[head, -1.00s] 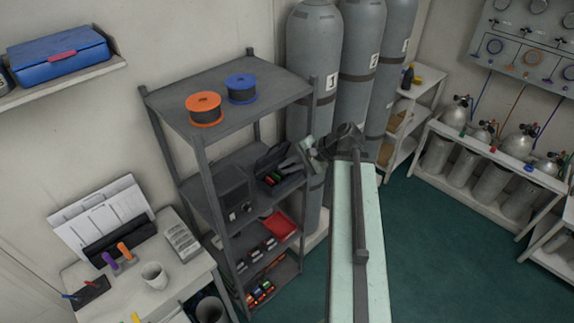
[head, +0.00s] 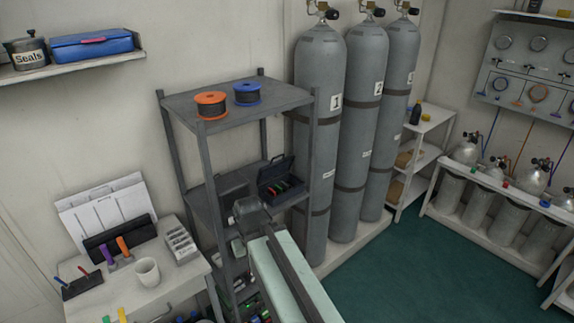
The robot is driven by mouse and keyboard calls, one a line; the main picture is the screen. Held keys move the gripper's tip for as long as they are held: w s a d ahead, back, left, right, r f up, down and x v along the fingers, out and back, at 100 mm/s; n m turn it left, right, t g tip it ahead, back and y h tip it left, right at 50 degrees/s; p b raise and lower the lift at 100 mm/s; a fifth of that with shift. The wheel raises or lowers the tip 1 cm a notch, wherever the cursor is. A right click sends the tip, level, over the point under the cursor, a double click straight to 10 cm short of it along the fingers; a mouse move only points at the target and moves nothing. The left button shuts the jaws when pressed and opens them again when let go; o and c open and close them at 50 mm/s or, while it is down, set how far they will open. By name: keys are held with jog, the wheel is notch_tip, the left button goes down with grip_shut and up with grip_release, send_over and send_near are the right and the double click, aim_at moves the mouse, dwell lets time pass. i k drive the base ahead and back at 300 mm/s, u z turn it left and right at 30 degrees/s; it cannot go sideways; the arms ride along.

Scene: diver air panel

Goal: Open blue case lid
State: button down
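The blue case (head: 92,48) lies on the white wall shelf (head: 85,68) at the upper left, with its lid closed. A pinkish-red handle or latch shows on its front. My gripper (head: 248,208) is at the end of my arm, in front of the grey rack near the picture's middle, well to the right of the blue case and lower in the picture. Its fingers cannot be made out against the dark rack, so whether they are open is unclear. No contact with the case shows.
The grey rack (head: 240,108) holds orange (head: 211,104) and blue (head: 247,94) spools and an open dark case (head: 281,182). Tall cylinders (head: 320,140) stand right; a desk with a mug (head: 147,271) is lower left.

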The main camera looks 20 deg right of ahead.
aim_at(267, 173)
jog(key=z, duration=1.15)
jog(key=k, duration=1.1)
jog(key=u, duration=1.3)
jog(key=i, duration=1)
jog(key=z, duration=0.1)
